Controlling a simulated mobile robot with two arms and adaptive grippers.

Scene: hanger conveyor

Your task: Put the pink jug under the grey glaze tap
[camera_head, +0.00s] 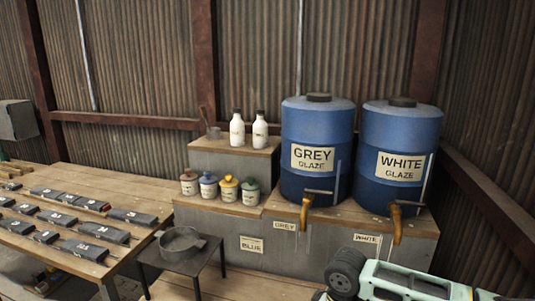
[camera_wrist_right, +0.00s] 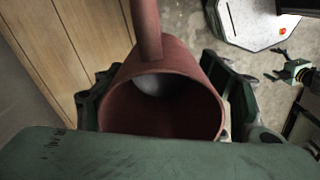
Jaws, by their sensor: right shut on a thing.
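The jug (camera_wrist_right: 180,75) is a dull reddish-pink in the right wrist view, with its open mouth towards the camera and its handle (camera_wrist_right: 146,30) at the top. My right gripper (camera_wrist_right: 165,105) is shut on it, a dark finger on each side. The jug looks empty apart from a pale patch inside. The blue tank labelled GREY GLAZE (camera_head: 316,130) stands on a bench in the head view, with its orange-brown tap (camera_head: 305,212) at the lower front. My right arm enters the head view at the lower right; the jug does not show there.
The WHITE GLAZE tank (camera_head: 398,140) and its tap (camera_head: 396,222) stand close on the right. Several small jars (camera_head: 228,188) and two white bottles (camera_head: 237,128) are on the left. A small dark table with a pan (camera_head: 180,242) stands in front. A low wooden surface (camera_head: 235,286) lies below.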

